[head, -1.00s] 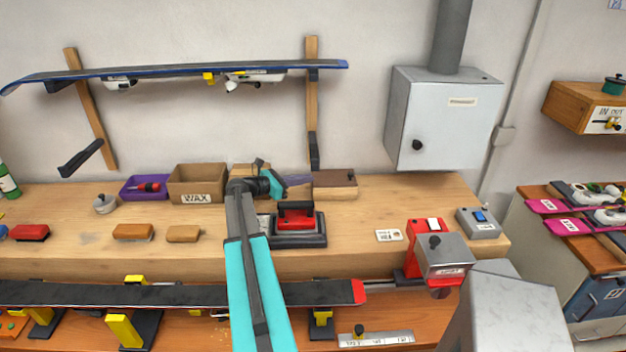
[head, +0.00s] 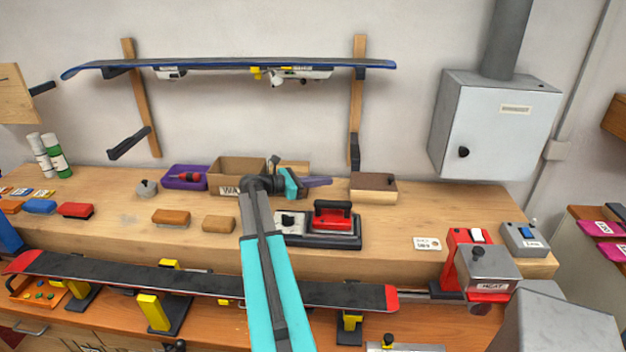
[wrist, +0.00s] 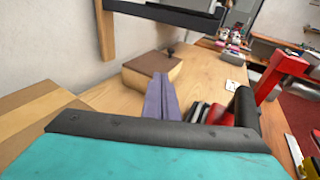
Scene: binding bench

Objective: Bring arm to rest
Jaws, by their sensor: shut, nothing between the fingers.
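My gripper (head: 322,181) is at the end of my turquoise arm, above the back of the wooden bench (head: 120,212). Its purple-grey fingers are shut with nothing between them and point to the right in the head view. In the wrist view the closed fingers (wrist: 162,98) point toward a wooden block with a brown top (wrist: 153,68), apart from it as far as I can tell. The same block (head: 373,188) stands right of the gripper in the head view. My arm hides part of the cardboard WAX box (head: 238,168).
A black ski (head: 200,282) lies along the front in clamps. A red HEAT unit (head: 487,268) is at right. Above are a wall-racked ski (head: 230,64) and a grey cabinet (head: 495,125). Bench left of centre is partly clear.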

